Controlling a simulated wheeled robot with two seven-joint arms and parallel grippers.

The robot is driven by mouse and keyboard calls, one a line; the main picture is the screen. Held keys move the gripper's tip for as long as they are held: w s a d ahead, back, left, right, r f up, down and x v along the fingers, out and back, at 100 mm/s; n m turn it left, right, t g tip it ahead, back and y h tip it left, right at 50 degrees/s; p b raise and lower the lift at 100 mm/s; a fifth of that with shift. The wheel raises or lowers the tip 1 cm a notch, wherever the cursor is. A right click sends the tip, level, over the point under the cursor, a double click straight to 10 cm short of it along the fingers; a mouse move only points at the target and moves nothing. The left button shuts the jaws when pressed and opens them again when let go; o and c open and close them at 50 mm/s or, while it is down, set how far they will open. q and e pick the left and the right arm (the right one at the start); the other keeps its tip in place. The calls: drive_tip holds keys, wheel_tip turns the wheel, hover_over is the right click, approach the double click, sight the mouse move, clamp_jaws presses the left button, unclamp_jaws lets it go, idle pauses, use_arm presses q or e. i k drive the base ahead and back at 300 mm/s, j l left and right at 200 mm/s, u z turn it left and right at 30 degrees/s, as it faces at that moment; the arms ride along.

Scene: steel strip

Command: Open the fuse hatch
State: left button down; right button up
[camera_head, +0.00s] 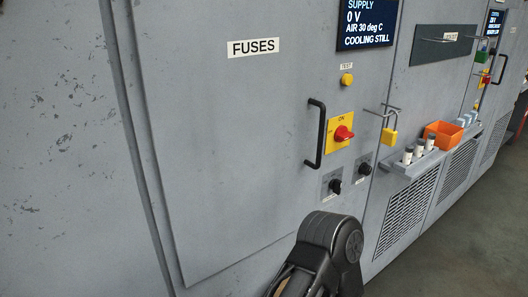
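The fuse hatch (215,150) is a large grey scuffed panel with a white label (253,48) reading "FUSES". It looks shut, lying flat against the cabinet front. Its upper edge is outside the picture. A black upright bar handle (317,133) is near its right side, and nothing touches it. A dark rounded link of one of my arms rises at the bottom centre, below the handle, and covers part of the cabinet's lower front. Neither of my grippers shows.
Right of the handle are a red knob on a yellow plate (341,132), a yellow test button (347,79) and two black knobs. Further right, a yellow padlock (390,136) hangs, and a ledge holds an orange bin (443,135). Open floor (475,230) is at lower right.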

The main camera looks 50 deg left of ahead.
sight(234, 91)
drive_tip(key=u, duration=1.9)
